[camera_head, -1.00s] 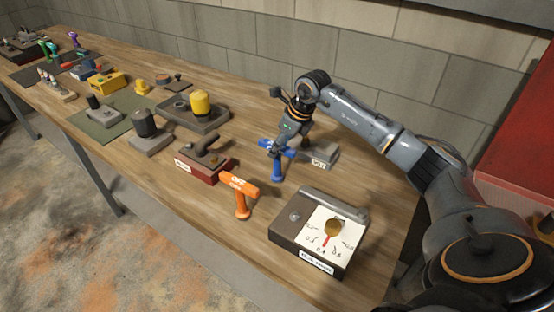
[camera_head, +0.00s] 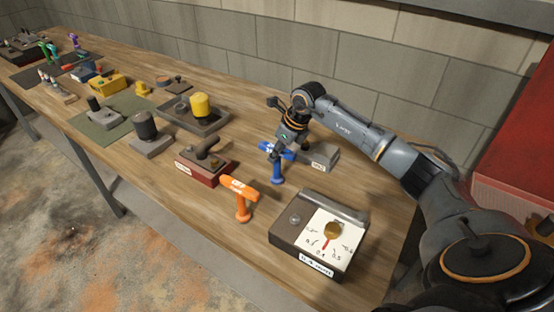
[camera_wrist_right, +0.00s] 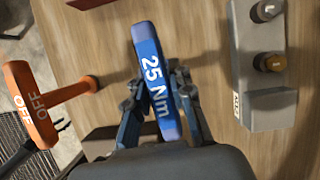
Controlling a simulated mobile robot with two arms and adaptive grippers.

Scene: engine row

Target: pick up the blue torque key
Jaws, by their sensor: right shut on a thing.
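The blue torque key (camera_head: 277,178) stands upright on the wooden bench, a T-shape with a blue crossbar on a stem. In the right wrist view its bar (camera_wrist_right: 152,75) reads "25 Nm". My right gripper (camera_head: 279,153) is at the top of the key from behind, shut on it. In the right wrist view the gripper's fingers (camera_wrist_right: 160,112) lie on both sides beneath the bar; the stem is hidden there. The left gripper is not in view.
An orange "OFF" key (camera_head: 240,196) stands close to the left, also in the wrist view (camera_wrist_right: 38,105). A grey block (camera_head: 320,157) is just right of the gripper. A dial box (camera_head: 320,238) sits in front. A red-based block (camera_head: 205,162) is left.

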